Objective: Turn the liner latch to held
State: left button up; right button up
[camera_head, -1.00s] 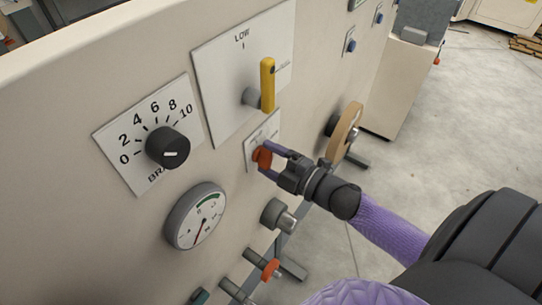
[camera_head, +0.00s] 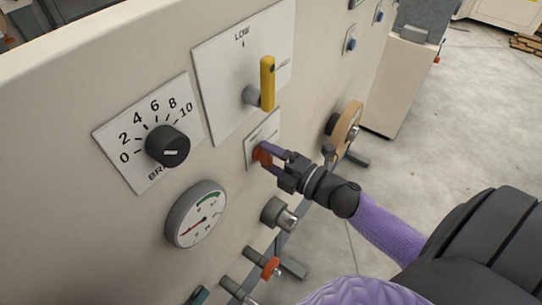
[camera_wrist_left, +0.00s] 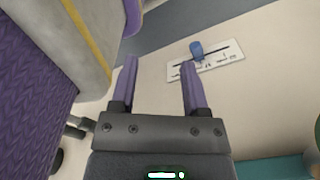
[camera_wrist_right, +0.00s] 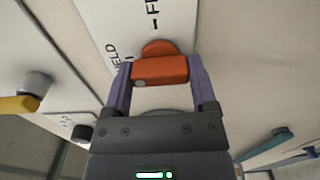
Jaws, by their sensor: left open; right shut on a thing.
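The liner latch is an orange knob (camera_wrist_right: 160,70) on a small white plate (camera_wrist_right: 178,22) on the machine's panel. In the right wrist view the plate carries the letters "ELD" to the left of the knob and a mark with "F" above it. My right gripper (camera_wrist_right: 160,82) is shut on the orange knob, one finger on each side. In the head view the knob (camera_head: 261,155) is partly hidden by the fingers. My left gripper (camera_wrist_left: 158,78) is open and empty in the left wrist view, and it is not in the head view.
A yellow lever (camera_head: 267,84) is just above the latch plate. A black dial (camera_head: 167,146) and a round gauge (camera_head: 196,214) lie to the left. A tan handwheel (camera_head: 348,127) stands to the right. A blue knob (camera_wrist_left: 196,50) on a plate shows near my left gripper.

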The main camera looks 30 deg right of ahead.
jog(key=shift+f, duration=0.1)
jog(key=o, duration=1)
jog(key=shift+o, duration=0.8)
pick_arm(q)
jog(key=shift+a, duration=0.2)
pick_arm(e)
jog(key=shift+s, duration=0.15)
pick_arm(q)
jog(key=shift+d+f, duration=0.15)
jog(key=shift+d, duration=0.05)
pick_arm(e)
jog(key=v, duration=0.9)
jog(key=shift+s+d, duration=0.15)
jog(key=shift+s, duration=0.15)
